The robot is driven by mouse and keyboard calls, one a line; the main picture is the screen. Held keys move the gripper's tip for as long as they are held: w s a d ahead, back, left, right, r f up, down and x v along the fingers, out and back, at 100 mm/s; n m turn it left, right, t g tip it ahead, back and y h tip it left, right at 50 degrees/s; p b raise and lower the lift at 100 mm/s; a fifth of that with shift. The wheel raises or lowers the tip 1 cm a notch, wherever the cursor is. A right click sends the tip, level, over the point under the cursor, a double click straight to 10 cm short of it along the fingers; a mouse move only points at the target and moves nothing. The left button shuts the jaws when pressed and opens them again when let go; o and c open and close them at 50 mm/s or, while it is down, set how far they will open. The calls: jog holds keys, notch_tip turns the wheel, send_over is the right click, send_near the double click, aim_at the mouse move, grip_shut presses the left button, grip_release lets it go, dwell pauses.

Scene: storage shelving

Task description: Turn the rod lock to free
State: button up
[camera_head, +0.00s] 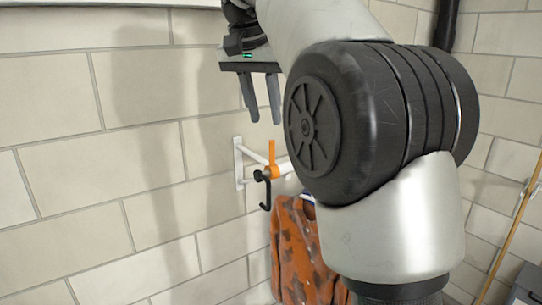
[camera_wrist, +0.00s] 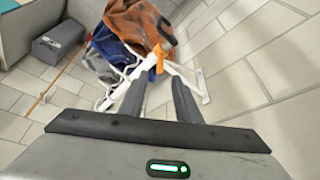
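The rod lock is an orange lever (camera_head: 272,158) on a white rod that stands out from a white wall bracket (camera_head: 239,163). In the head view the lever points upward. In the wrist view the orange lever (camera_wrist: 157,58) lies just beyond the fingertips. My gripper (camera_head: 264,119) hangs above the lever with its fingers down, apart from it. In the wrist view my gripper (camera_wrist: 160,84) has its two fingers spread with nothing between them. My arm hides the right part of the rod in the head view.
A black hook (camera_head: 265,189) hangs by the lever. An orange patterned garment (camera_head: 299,250) hangs from the rod, with a blue garment (camera_wrist: 108,42) beside it in the wrist view. A grey box (camera_wrist: 59,40) and a wooden pole (camera_head: 509,235) stand farther off. The tiled wall at left is bare.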

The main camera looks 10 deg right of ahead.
aim_at(271, 143)
jog(key=b+x, duration=0.1)
jog(key=x, duration=1)
jog(key=shift+w+d+f+b, duration=0.1)
jog(key=shift+w+f+b, duration=0.05)
jog(key=shift+b, duration=0.2)
grip_shut()
